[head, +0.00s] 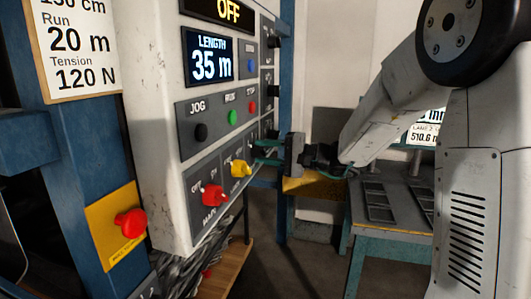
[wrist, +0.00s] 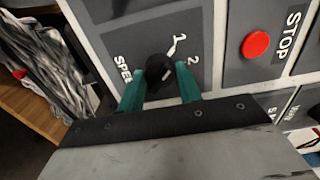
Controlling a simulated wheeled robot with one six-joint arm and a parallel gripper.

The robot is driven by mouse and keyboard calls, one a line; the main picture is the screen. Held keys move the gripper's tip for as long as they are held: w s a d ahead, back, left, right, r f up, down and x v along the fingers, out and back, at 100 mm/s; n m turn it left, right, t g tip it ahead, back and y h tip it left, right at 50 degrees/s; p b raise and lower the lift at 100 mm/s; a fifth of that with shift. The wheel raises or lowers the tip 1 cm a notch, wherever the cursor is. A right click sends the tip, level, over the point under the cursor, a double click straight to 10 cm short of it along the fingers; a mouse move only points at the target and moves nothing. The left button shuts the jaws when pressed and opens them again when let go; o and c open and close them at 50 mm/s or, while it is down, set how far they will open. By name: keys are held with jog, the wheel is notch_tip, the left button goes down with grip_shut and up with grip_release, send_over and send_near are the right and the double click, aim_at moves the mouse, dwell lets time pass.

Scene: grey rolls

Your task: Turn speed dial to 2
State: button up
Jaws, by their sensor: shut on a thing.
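The speed dial (wrist: 158,68) is a black knob on a grey plate in the wrist view. Its plate carries the numbers 1 and 2 and a partly hidden label beginning "SPE". White marks show near the 1. A small pale mark shows on the knob, but I cannot tell clearly which number it points to. My gripper (wrist: 160,82) is shut on the knob, with one teal finger on either side. In the head view my gripper (head: 268,150) reaches the panel's right-hand side from the right. The dial cannot be made out clearly there.
A red STOP button (wrist: 256,44) sits right of the dial. The panel (head: 162,130) also bears a red switch (head: 213,195), a yellow switch (head: 240,168) and jog, run and stop buttons. Its displays read OFF and 35 m. A teal-framed table (head: 392,235) stands at right.

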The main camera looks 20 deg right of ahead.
jog(key=m, duration=0.4)
jog(key=shift+m, duration=2.3)
jog(key=o, duration=1)
jog(key=v, duration=0.8)
jog(key=shift+w, duration=0.1)
